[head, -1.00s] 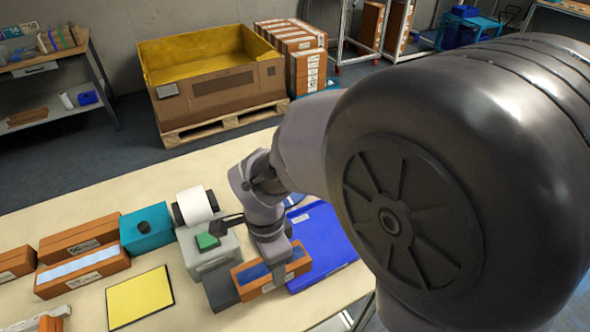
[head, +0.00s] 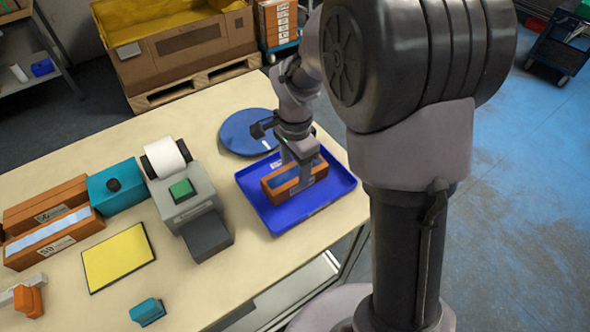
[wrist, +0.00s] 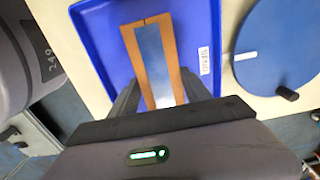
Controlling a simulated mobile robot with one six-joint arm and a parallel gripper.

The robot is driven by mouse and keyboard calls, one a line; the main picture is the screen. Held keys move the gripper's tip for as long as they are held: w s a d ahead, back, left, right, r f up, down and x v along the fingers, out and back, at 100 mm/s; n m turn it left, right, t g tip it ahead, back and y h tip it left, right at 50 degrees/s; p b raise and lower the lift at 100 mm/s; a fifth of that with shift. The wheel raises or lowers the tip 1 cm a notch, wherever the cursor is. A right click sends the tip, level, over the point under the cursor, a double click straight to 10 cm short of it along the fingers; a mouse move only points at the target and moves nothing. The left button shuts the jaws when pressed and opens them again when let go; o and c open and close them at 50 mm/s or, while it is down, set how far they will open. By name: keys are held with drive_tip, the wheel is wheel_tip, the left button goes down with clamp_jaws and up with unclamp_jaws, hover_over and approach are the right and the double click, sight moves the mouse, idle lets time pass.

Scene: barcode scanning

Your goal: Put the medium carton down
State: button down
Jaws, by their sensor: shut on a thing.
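The medium carton (head: 272,188) is a long orange-brown box with a blue-grey strip along its top. It is in or just over the blue tray (head: 262,214), inside the tray's rim; I cannot tell whether it touches the tray floor. My gripper (head: 301,181) is shut on the carton from above, and its fingers hide part of it. In the wrist view the carton (wrist: 138,45) extends away between my two fingers (wrist: 152,100), with the blue tray (wrist: 88,25) around it.
A round blue disc (head: 250,133) lies behind the tray. A grey label printer (head: 190,206) with a paper roll stands left of it. A yellow mat (head: 118,258), a teal box (head: 117,188) and brown cartons (head: 50,233) are farther left. The table's front edge is close.

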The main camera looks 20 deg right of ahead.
sight(295, 172)
drive_tip(key=shift+c, duration=2.4)
unclamp_jaws()
wheel_tip(295, 172, up, 12)
drive_tip(key=p, duration=0.5)
drive_tip(key=s+a+r+n+t, duration=0.1)
drive_tip(key=s+r+n+t, duration=0.1)
drive_tip(key=s, duration=0.4)
drive_tip(key=s+a+r+n+t+y, duration=0.1)
drive_tip(key=s+r+n+t, duration=0.1)
drive_tip(key=s+r+n, duration=0.2)
drive_tip(key=s+a+r+n+t+y, duration=0.1)
drive_tip(key=s+r+n, duration=0.2)
drive_tip(key=s, duration=0.6)
drive_tip(key=shift+a+r+n+t, duration=0.2)
drive_tip(key=shift+a+n+t, duration=0.2)
drive_tip(key=shift+n, duration=0.1)
